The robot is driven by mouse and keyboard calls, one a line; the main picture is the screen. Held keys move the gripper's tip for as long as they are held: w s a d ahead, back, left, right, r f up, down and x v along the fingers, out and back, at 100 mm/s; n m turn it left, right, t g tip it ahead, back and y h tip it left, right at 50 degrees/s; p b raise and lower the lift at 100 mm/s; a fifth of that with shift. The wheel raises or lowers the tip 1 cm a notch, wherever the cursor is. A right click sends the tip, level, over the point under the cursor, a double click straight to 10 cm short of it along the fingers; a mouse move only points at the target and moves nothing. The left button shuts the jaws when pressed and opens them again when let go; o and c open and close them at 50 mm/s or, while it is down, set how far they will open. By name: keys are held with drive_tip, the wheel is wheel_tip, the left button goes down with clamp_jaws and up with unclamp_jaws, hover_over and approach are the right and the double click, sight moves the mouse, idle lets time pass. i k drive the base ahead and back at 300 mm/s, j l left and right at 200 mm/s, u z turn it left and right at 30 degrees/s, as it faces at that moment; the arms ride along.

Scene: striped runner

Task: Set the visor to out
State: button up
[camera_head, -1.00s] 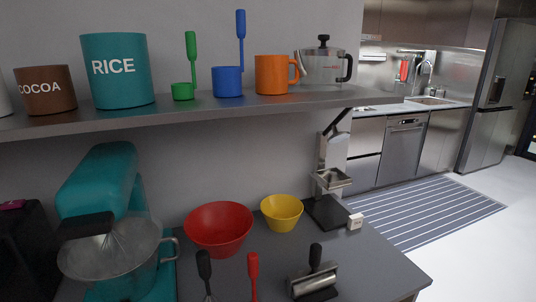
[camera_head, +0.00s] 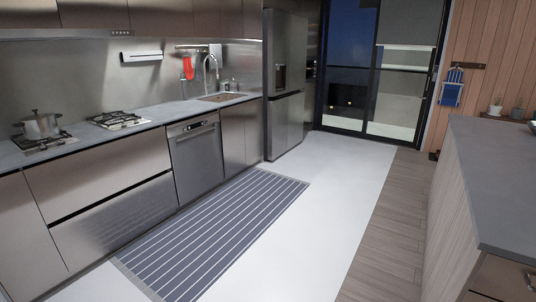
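A steel hood front (camera_head: 120,33) with a row of small dark marks runs under the upper cabinets at the upper left, above the hob. It may be the visor; I cannot tell for sure, or whether it is in or out. My gripper is not in view.
A pot (camera_head: 41,125) stands on the hob (camera_head: 118,121) on the left counter. Below are drawers and a dishwasher (camera_head: 197,155), with a fridge (camera_head: 287,85) beyond. A striped runner (camera_head: 215,235) lies before them.

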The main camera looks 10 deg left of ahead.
sight(8, 35)
drive_tip(key=i+l+z, duration=0.1)
drive_tip(key=i+z, duration=0.25)
drive_tip(key=i, duration=0.4)
drive_tip(key=i+j+u, duration=0.1)
drive_tip(key=i+u, duration=0.65)
drive_tip(key=i+l+u, duration=0.15)
drive_tip(key=i+u, duration=0.2)
drive_tip(key=i+j+u, duration=0.35)
drive_tip(key=i, duration=0.6)
drive_tip(key=i+l+u, duration=0.1)
drive_tip(key=i+u, duration=0.25)
drive_tip(key=i, duration=0.55)
drive_tip(key=i+j+u, duration=0.2)
drive_tip(key=i+j, duration=0.9)
